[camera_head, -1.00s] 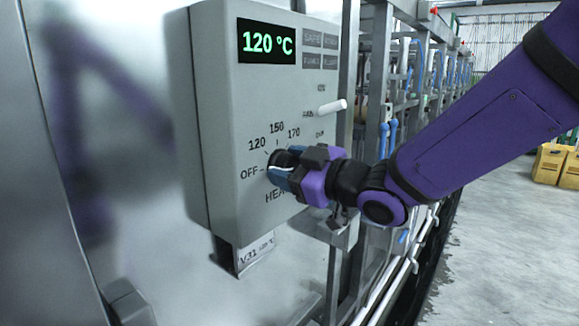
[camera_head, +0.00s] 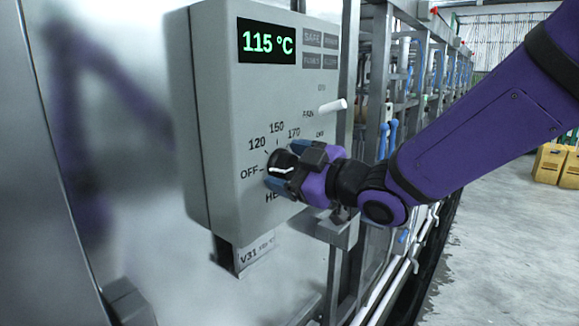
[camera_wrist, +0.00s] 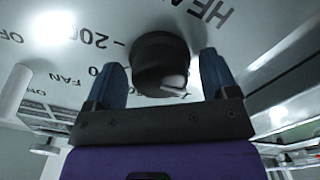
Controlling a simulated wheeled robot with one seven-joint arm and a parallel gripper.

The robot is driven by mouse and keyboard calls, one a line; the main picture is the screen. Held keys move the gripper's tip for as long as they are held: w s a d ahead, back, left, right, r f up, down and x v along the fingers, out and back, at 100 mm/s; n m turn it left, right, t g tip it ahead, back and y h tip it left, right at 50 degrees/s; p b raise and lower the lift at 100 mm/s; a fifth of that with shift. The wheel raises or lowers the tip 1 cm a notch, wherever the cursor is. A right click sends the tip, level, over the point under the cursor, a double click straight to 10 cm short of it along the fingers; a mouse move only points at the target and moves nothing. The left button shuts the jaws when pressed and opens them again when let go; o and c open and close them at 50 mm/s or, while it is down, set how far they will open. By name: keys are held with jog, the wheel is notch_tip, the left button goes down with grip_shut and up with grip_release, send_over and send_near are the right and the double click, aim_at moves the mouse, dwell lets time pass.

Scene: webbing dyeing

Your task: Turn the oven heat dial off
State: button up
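The black oven heat dial (camera_head: 283,161) is on the front of the grey control box. Its white pointer line faces left, toward the OFF mark (camera_head: 249,173). The green display (camera_head: 266,43) reads 115 °C. My gripper (camera_head: 285,166) is open at the dial, one blue finger above it and one below. In the wrist view the dial (camera_wrist: 158,58) stands between the two spread fingers of my gripper (camera_wrist: 162,62), with a visible gap on the right side; contact on the left is hard to tell. The fingers and wrist hide part of the dial's scale.
A white lever (camera_head: 332,106) sticks out from the box above and right of the dial. A label plate (camera_head: 256,255) hangs below the box. Metal frames with pipes run along the right. Yellow boxes (camera_head: 551,163) stand on open floor at the far right.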

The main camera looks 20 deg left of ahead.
jog(key=shift+d, duration=0.1)
jog(key=v, duration=1)
jog(key=shift+s+d, duration=0.15)
jog(key=shift+d, duration=0.15)
jog(key=w+d+r+m+t+h, duration=0.1)
jog(key=w+d+m+t+h, duration=0.15)
jog(key=d+m+h, duration=0.6)
jog(key=w+d+m+t+h, duration=0.1)
jog(key=d+m+t+h, duration=0.25)
jog(key=d, duration=1.05)
jog(key=s+d+f+m+g+h, duration=0.1)
jog(key=s+d+m+g, duration=0.3)
jog(key=s, duration=0.5)
jog(key=s+d+f+m+g+h, duration=0.2)
jog(key=s+d+m+g+h, duration=0.1)
jog(key=s+d, duration=0.5)
jog(key=shift+s+d+m+g+h, duration=0.3)
jog(key=shift+s+m+g, duration=0.15)
jog(key=shift+m, duration=0.25)
